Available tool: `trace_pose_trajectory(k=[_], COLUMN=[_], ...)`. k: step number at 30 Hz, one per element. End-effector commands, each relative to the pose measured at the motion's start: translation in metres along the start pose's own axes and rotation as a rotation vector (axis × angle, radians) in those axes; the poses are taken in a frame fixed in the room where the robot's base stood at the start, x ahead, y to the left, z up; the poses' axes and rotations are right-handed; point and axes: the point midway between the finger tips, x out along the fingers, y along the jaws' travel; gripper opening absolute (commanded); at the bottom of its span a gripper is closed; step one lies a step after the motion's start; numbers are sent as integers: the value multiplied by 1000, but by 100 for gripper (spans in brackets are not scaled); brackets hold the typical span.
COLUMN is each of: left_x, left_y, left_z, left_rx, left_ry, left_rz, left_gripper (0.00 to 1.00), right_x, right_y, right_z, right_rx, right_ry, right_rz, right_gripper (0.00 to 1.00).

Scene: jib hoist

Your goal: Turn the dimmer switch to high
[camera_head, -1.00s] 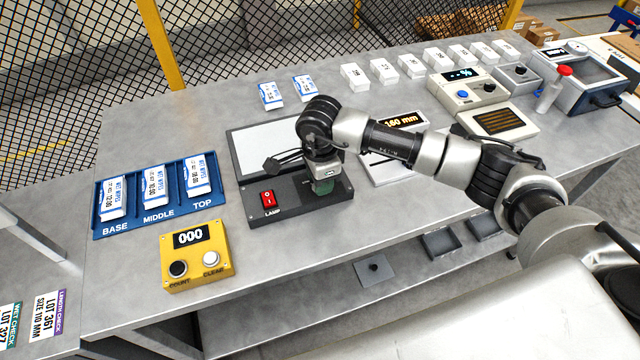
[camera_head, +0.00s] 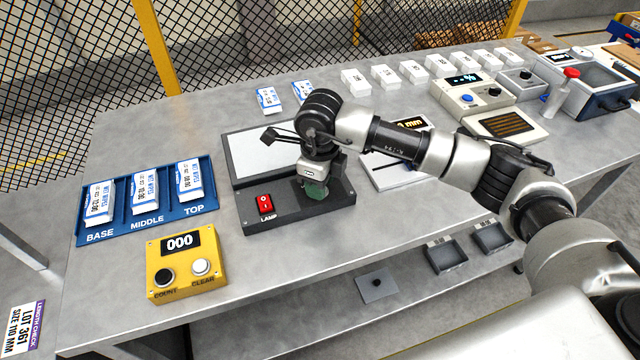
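I cannot make out a dimmer switch; the right part of the deck is covered by my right gripper (camera_head: 315,192). The gripper points down there, low over the deck. Its fingertips are dark and partly hidden by the wrist, so I cannot tell whether they are open or touch anything. My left gripper is not in view.
A blue tray (camera_head: 146,232) with white packs marked BASE, MIDDLE and TOP lies left. A yellow counter box (camera_head: 187,283) stands at the front edge. A display unit (camera_head: 412,125) and a console (camera_head: 457,97) stand right. White boxes line the back.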

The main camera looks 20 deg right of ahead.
Motion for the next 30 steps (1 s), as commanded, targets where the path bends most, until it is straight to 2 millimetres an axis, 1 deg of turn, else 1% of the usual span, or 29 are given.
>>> trace_pose_trajectory(k=[7, 19, 20, 24, 25, 30], left_x=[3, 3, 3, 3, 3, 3], left_y=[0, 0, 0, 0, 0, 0], left_z=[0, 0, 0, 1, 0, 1], left_rx=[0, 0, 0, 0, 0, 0], left_ry=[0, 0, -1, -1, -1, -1], left_rz=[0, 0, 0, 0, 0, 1], left_gripper=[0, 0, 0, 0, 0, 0], right_x=[-1, -2, -2, -1, -1, -1], right_y=[-1, -1, -1, -1, -1, 0], right_z=[0, 0, 0, 0, 0, 0], right_rx=[49, 56, 56, 55, 54, 53], right_ry=[-1, -2, -2, -2, -1, -1], right_rz=[-2, -2, -2, -1, -1, -1], right_gripper=[12, 12, 38, 59, 62, 62])
